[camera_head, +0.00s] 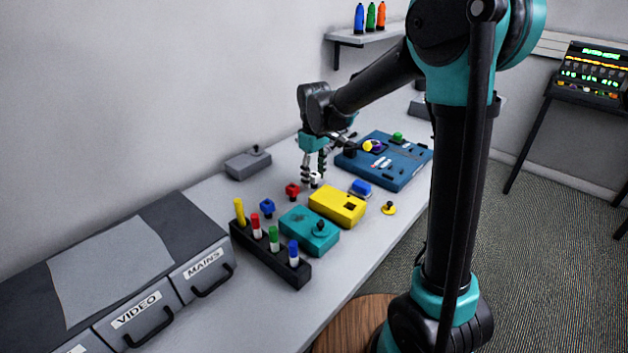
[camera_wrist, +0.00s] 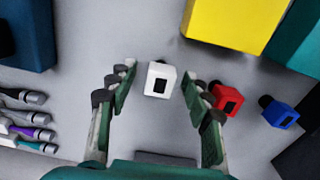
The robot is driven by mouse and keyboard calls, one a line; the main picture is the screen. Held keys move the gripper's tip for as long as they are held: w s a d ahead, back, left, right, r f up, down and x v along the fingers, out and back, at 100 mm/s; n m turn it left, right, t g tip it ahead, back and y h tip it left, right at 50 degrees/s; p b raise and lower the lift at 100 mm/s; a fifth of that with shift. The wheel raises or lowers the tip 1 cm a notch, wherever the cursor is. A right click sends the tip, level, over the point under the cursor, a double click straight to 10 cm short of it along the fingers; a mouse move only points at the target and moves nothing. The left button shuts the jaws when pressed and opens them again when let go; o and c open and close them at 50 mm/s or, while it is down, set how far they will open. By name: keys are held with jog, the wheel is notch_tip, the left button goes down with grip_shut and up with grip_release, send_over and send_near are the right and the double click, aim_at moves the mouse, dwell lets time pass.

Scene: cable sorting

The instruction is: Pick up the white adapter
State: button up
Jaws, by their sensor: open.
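The white adapter (camera_wrist: 160,79) is a small white block with a dark opening on its front. It sits on the grey table in the wrist view, between and slightly beyond my open fingertips. My gripper (camera_wrist: 157,90) has one finger on each side of it, with a visible gap on both sides. In the head view my gripper (camera_head: 314,178) points down over the table, and the white adapter (camera_head: 316,180) shows only partly at its fingertips.
The red adapter (camera_wrist: 227,98) lies close by the right finger, with the blue adapter (camera_wrist: 279,113) farther right. A yellow box (camera_head: 337,206), a teal box (camera_head: 309,231) and a blue panel (camera_head: 402,175) stand nearby. A marker rack (camera_head: 262,250) is at the front.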

jog(key=shift+f, duration=0.55)
grip_shut()
jog(key=shift+r, duration=0.1)
